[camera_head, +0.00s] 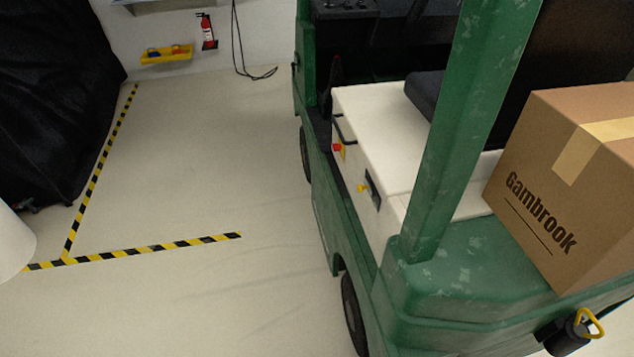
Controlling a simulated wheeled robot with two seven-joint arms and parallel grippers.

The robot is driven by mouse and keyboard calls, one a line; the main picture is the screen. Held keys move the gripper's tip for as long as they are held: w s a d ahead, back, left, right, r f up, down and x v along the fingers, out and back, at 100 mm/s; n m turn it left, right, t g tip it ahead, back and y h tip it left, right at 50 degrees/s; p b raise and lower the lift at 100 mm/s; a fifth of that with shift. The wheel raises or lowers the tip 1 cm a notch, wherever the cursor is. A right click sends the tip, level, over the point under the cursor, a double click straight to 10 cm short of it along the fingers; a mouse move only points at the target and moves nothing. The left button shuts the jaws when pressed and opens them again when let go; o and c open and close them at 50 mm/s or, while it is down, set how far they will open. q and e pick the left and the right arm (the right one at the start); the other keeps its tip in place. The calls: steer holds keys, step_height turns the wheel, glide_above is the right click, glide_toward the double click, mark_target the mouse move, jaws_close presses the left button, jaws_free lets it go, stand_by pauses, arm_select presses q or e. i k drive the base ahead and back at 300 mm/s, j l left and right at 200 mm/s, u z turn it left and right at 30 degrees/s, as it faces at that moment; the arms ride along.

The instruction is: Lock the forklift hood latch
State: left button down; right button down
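The green forklift (440,290) fills the right side of the head view. Its cream hood (385,125) looks closed, with a black seat (425,92) at its far side. On the hood's left side face is a dark latch plate (374,192) with a small yellow handle (362,188). The handle points out to the left; I cannot tell whether it is locked. Farther along that face are a red button on a yellow plate (338,149) and a black handle. Neither of my grippers is in view.
A cardboard box (560,180) marked "Gambrook" sits on the forklift's rear. A green post (455,130) stands beside the hood. A black part with a yellow loop (588,322) is at lower right. The floor left of the forklift is clear, with striped tape (150,249) and a black-covered object (50,100).

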mark_target(359, 188)
steer(key=i+j, duration=0.1)
steer(key=j, duration=0.3)
steer(key=j+u, duration=0.15)
steer(key=j, duration=0.25)
steer(key=i+j, duration=0.15)
steer(key=j, duration=0.25)
steer(key=i+j+u, duration=0.1)
steer(key=j, duration=0.3)
